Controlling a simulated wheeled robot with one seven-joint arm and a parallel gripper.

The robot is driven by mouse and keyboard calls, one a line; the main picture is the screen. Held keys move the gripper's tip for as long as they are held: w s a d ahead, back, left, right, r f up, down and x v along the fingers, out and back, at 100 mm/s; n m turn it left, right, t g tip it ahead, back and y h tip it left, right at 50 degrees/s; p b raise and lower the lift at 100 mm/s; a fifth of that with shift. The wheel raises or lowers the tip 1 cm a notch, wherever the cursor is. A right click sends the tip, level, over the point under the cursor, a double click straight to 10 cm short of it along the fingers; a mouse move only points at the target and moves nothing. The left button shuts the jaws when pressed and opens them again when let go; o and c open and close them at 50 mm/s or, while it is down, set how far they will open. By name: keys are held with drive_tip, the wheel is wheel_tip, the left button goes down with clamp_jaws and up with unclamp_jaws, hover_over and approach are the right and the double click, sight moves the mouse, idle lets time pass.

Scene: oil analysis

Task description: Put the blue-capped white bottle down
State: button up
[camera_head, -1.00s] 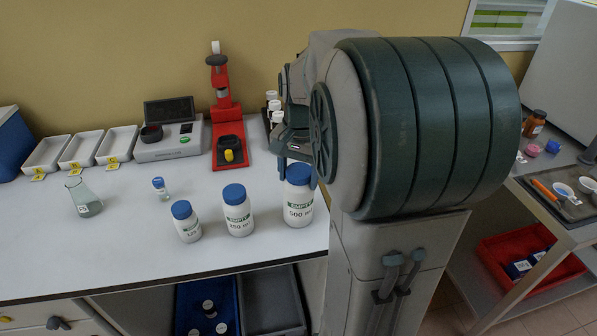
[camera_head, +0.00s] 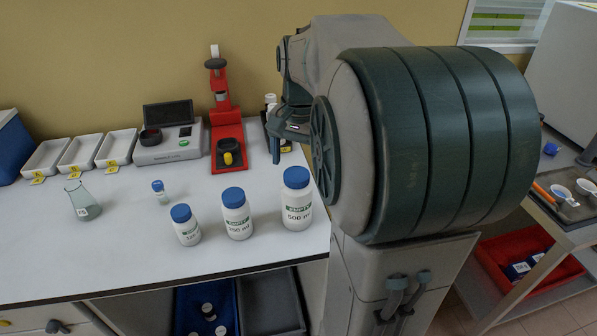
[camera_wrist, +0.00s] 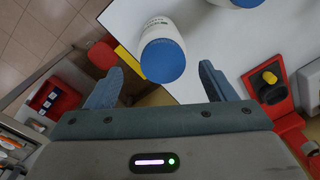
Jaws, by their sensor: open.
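Three white bottles with blue caps stand upright on the bench: the largest, labelled 500 ml (camera_head: 297,205), near the right edge, a 250 ml one (camera_head: 237,218) left of it, and the smallest (camera_head: 186,228) further left. My gripper (camera_head: 292,140) is open and empty behind the 500 ml bottle, apart from it in the head view. In the wrist view a blue-capped bottle (camera_wrist: 163,60), apparently the 500 ml one, lies ahead between the lines of my two open fingers (camera_wrist: 160,72), not gripped. Part of another blue cap (camera_wrist: 236,2) shows at the top edge.
Behind stand a red press-like stand (camera_head: 228,130), a grey instrument (camera_head: 167,146) and white trays (camera_head: 80,152). A flask (camera_head: 82,204) and a small vial (camera_head: 160,192) stand left. The bench's front edge (camera_head: 180,285) is close to the bottles.

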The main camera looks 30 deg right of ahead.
wheel_tip(320, 180, up, 6)
drive_tip(key=r, duration=0.1)
drive_tip(key=s+a+f+n+t, duration=0.2)
drive_tip(key=s+a+f+n, duration=0.7)
drive_tip(key=s+a+f, duration=0.2)
drive_tip(key=shift+s+a+f+n, duration=0.35)
drive_tip(key=shift+a+f+n, duration=0.05)
drive_tip(key=shift+f, duration=0.55)
